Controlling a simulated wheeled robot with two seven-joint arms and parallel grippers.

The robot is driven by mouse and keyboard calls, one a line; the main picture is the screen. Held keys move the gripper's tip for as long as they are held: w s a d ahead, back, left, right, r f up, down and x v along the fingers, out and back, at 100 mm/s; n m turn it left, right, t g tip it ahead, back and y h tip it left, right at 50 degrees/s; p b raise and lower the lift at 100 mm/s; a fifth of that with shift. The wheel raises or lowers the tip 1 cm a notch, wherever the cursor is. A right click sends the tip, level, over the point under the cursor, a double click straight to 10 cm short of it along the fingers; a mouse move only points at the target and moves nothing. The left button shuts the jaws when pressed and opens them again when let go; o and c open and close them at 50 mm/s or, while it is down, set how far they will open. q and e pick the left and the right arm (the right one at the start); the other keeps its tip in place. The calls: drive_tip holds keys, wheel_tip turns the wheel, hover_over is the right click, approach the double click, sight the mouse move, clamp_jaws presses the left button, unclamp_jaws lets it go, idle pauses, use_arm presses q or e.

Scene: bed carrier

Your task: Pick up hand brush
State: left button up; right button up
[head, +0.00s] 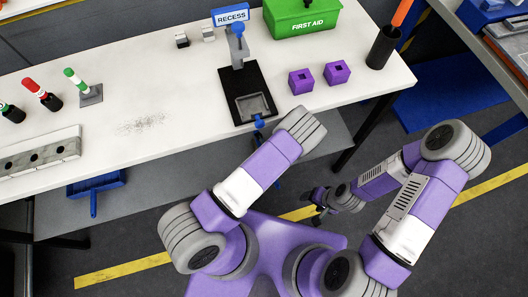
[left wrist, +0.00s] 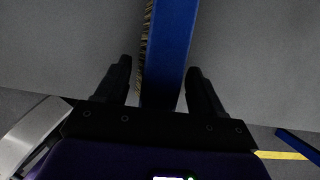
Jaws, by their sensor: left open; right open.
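In the left wrist view, the hand brush (left wrist: 172,40) is a long blue bar with pale bristles along its left side. It runs from the top of the picture down between the fingers of my left gripper (left wrist: 161,80). That gripper is open, with one dark finger on each side of the brush and gaps showing. The near end of the brush is hidden at the gripper body. In the head view, my left gripper is hidden behind its own arm and the brush cannot be made out clearly. My right gripper (head: 317,208) is open and empty over the floor.
The white table (head: 190,110) has a grey lower shelf (head: 160,178) with a blue dustpan (head: 96,185). A black stand (head: 233,90) under a RECESS sign, purple blocks (head: 301,80) and a green first aid box (head: 300,15) are on top.

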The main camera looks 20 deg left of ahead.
use_arm(q)
drive_tip(key=c, duration=1.2)
drive_tip(key=shift+r, duration=0.15)
use_arm(e)
drive_tip(key=shift+r, duration=0.1)
